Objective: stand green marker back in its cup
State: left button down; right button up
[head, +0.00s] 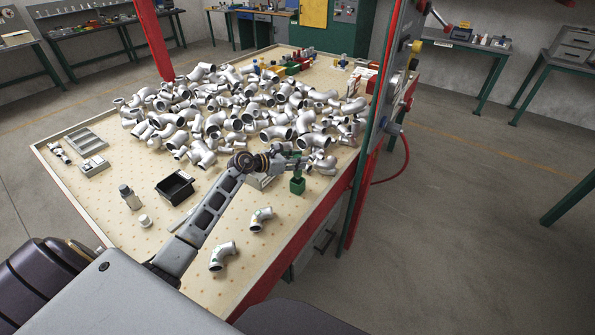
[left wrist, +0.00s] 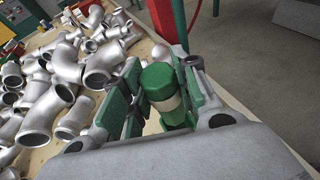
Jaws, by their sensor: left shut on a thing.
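My left gripper (head: 296,163) reaches in from the left over the right side of the table. It is shut on the green marker (left wrist: 159,78), which stands between its green-padded fingers in the left wrist view, with a green end and a pale band. The green cup (head: 297,186) stands on the table directly under the gripper in the head view. The marker's lower end is hidden, so I cannot tell how far it is inside the cup. My right gripper is not in view.
A large pile of grey pipe elbows (head: 225,105) covers the table's middle and lies close to the gripper. Two marked elbows (head: 223,256) lie nearer the front. A black bin (head: 175,187) stands to the left. A red post (head: 362,160) rises at the right edge.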

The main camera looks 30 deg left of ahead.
aim_at(298, 171)
pick_arm(q)
jog(key=shift+f, duration=0.8)
notch_tip(298, 171, down, 3)
jog(key=shift+r, duration=0.1)
jog(key=shift+f, duration=0.7)
jog(key=c, duration=1.4)
grip_release()
jog(key=o, duration=0.3)
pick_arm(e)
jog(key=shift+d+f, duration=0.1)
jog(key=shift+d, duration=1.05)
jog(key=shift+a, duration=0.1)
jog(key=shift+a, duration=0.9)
